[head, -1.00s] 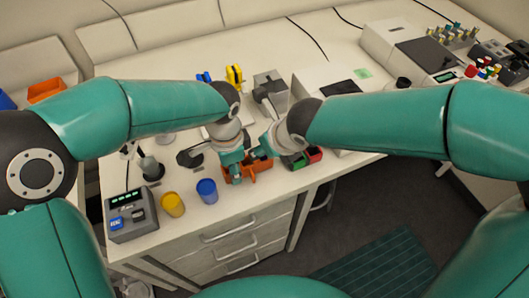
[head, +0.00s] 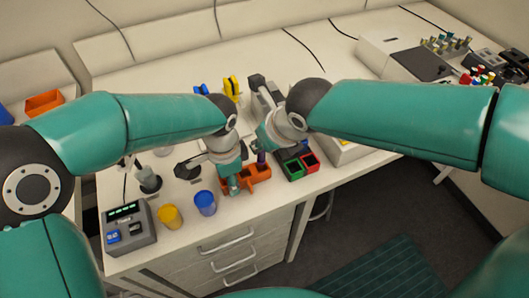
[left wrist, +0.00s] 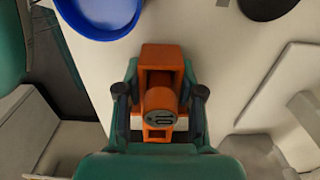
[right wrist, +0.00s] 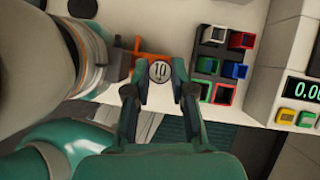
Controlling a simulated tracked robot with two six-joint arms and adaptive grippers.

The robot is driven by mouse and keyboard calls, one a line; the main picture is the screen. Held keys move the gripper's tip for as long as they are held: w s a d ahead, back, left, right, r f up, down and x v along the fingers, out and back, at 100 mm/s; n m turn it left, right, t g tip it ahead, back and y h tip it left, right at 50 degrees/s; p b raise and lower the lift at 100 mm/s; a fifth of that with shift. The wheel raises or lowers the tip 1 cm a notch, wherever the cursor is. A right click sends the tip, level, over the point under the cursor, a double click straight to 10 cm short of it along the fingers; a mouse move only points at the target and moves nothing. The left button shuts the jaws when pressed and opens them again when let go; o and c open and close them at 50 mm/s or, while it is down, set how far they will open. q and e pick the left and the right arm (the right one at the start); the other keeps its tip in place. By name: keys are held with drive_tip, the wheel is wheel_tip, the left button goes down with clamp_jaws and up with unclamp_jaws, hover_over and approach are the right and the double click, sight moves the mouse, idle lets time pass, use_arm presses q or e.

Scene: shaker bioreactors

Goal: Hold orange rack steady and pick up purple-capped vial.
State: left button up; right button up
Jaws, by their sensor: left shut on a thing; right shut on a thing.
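The orange rack (head: 262,175) stands near the table's front edge. My left gripper (head: 233,186) is shut on its left end. In the left wrist view the rack (left wrist: 161,55) lies between the fingers, with a round orange piece with a grey face (left wrist: 160,105) at that end. My right gripper (head: 262,148) is shut on the purple-capped vial (head: 261,157), just above the rack. In the right wrist view a round grey top marked 10 (right wrist: 159,72) sits between the fingertips. The vial's lower end is hard to make out, so I cannot tell whether it is clear of the rack.
A blue cup (head: 205,203) and a yellow cup (head: 169,216) stand left of the rack, beside a grey device with a display (head: 127,211). Green (head: 292,171) and red (head: 310,161) bins sit close on the right. Both arms are close together over the rack.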

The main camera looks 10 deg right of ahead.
wheel_tip(320, 180, up, 4)
drive_tip(key=shift+r, duration=0.15)
use_arm(q)
drive_tip(key=o, duration=1.2)
drive_tip(key=shift+o, duration=0.2)
wheel_tip(320, 180, up, 12)
